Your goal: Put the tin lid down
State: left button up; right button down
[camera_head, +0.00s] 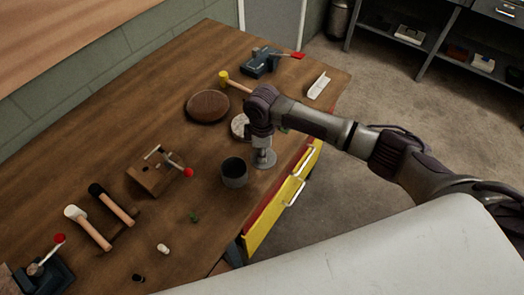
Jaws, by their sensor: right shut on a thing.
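My right gripper (263,148) points down over the wooden workbench, near its right edge. It is shut on the tin lid (266,163), a flat grey disc just under the fingers. The lid is at or close to the bench top; I cannot tell whether it touches. An open dark grey tin (234,178) stands upright just left of the lid, apart from it. My left gripper is not in view.
A pale round disc (238,127) is partly hidden behind my right gripper. A brown round pad (208,106), a yellow mallet (224,77) and a vise (260,63) lie farther back. A wooden block with a red-knobbed clamp (154,178) stands left. Yellow drawers (262,220) hang below the bench edge.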

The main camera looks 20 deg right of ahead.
jog(key=c, duration=1)
grip_release()
jog(key=shift+c, duration=0.2)
notch_tip(320, 180, up, 12)
jog(key=b, duration=0.1)
jog(key=shift+r, duration=0.15)
